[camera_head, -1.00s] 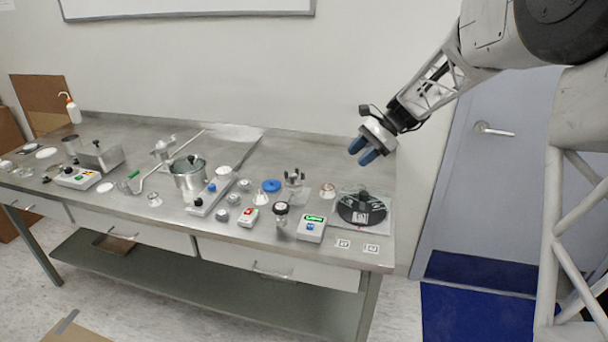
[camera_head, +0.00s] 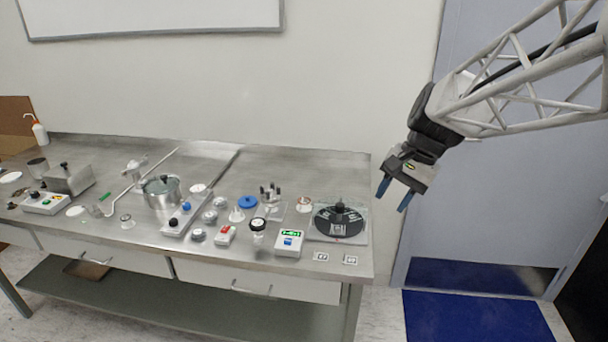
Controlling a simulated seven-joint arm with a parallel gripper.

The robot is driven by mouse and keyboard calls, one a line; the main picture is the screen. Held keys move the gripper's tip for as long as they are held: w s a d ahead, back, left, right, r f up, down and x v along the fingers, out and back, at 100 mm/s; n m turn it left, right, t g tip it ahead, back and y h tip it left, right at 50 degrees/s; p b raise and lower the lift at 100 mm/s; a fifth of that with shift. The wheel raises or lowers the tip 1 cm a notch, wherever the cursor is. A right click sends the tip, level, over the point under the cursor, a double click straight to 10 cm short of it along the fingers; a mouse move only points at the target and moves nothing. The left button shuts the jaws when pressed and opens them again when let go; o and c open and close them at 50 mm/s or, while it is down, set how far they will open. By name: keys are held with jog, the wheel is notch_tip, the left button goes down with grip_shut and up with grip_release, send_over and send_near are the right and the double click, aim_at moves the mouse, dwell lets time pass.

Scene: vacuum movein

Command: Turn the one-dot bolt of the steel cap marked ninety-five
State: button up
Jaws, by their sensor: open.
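Several small round steel caps sit in the middle of the table, among them one cap (camera_head: 210,216), one behind it (camera_head: 220,202) and one nearer the front edge (camera_head: 197,235). Their markings and any dots on bolts are too small to read, so I cannot tell which is marked ninety-five. My gripper (camera_head: 394,195) is at the right, in the air beyond the table's right end. Its two blue fingers point down, apart and with nothing between them.
A black round device (camera_head: 338,217) stands on a plate at the table's right end, nearest my gripper. A box with a green display (camera_head: 289,242), a blue disc (camera_head: 247,202), a steel pot (camera_head: 161,192) and a red-and-white switch box (camera_head: 226,235) crowd the middle. The back right of the table (camera_head: 310,170) is bare.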

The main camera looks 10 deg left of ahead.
jog(key=s+d+f+n+t+h, duration=0.35)
jog(key=s+d, duration=0.35)
jog(key=s, duration=0.4)
jog(key=w+a+f+n+t, duration=0.1)
jog(key=w+a+n+t, duration=0.3)
jog(key=w, duration=0.7)
jog(key=n+t+y, duration=0.4)
jog(key=t+y, duration=0.1)
jog(key=y, duration=0.2)
send_near(278, 188)
jog(key=shift+w+a+m+h, duration=0.25)
jog(key=shift+w+a, duration=0.1)
jog(key=shift+w, duration=0.05)
jog(key=shift+w, duration=0.1)
jog(key=shift+x, duration=3.75)
